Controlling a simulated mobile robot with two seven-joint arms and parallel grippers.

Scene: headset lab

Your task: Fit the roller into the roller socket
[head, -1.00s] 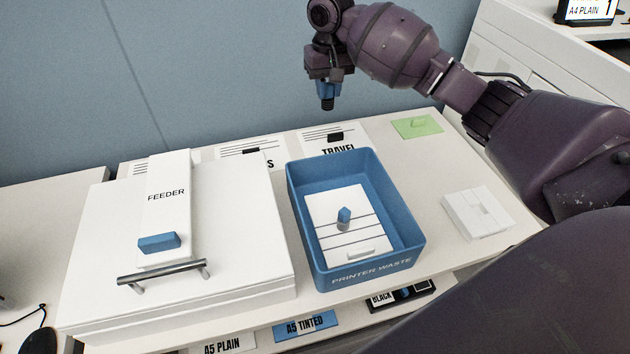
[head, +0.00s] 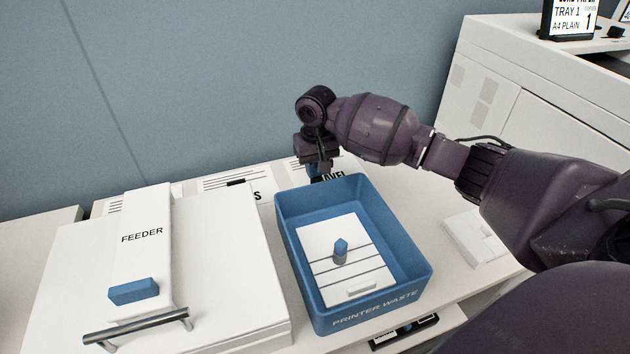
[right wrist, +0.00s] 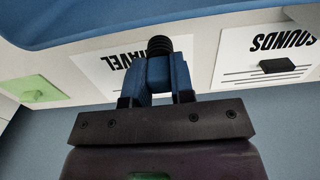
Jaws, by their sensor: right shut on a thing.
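My right gripper (head: 316,174) is low behind the back rim of the blue bin, pointing down. In the right wrist view its two blue fingers (right wrist: 166,78) are shut on a black ribbed piece (right wrist: 158,46), which looks like the roller. Only its ribbed end shows; the fingers hide the rest. In the head view the piece cannot be made out. I cannot make out a roller socket for certain in either view. My left gripper is not in view.
The blue printer waste bin (head: 421,285) holds a white lined panel (head: 315,237) with a blue-topped peg (head: 340,250). A white feeder (head: 143,215) with a metal handle (head: 140,328) stands left. Printed cards (head: 232,186) lie behind. A white block (head: 472,237) lies right.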

